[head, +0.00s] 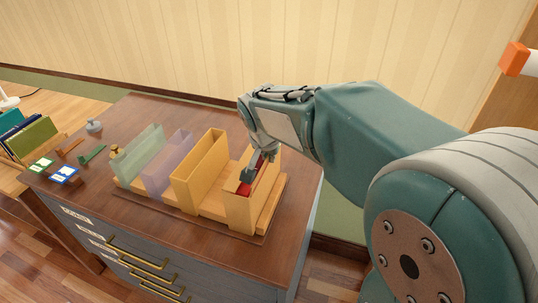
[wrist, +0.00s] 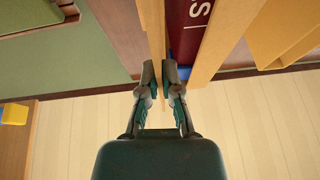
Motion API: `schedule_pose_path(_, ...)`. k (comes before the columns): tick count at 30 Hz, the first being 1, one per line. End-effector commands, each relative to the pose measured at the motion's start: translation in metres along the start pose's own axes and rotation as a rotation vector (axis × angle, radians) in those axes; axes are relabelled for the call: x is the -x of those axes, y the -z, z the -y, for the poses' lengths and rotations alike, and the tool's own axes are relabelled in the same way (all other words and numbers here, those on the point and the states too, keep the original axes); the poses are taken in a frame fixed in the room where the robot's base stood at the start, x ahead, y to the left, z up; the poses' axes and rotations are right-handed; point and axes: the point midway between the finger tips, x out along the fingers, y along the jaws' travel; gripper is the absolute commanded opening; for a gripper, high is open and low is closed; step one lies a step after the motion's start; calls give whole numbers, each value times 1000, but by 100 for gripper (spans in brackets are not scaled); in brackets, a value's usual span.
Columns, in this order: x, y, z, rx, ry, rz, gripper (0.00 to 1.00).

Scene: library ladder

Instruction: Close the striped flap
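I cannot make out a striped flap in either view. My gripper (head: 249,172) reaches down over the rightmost yellow wooden holder (head: 240,213), which has a dark red book (head: 262,180) inside. In the wrist view the two fingertips (wrist: 160,72) are close together at the holder's wooden side wall (wrist: 151,22), beside the red book (wrist: 187,28) with white lettering. A thin strip of wood shows between the fingers. I cannot tell whether they grip it. My gripper and arm hide part of the holder's top.
Left of it stand another yellow holder (head: 200,172), a purple see-through one (head: 167,165) and a green see-through one (head: 141,154). The brown cabinet top (head: 120,226) also bears small tools and cards at the left. A wallpapered wall (head: 200,40) stands behind.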

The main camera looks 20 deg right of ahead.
Motion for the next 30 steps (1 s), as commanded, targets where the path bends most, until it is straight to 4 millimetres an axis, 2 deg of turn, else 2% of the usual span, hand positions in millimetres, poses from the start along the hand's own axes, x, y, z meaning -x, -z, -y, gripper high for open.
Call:
schedule_pose_path(8,-1,-2,6,52,-116,4,0)
schedule_pose_path(30,-10,-5,23,303,-726,3,0)
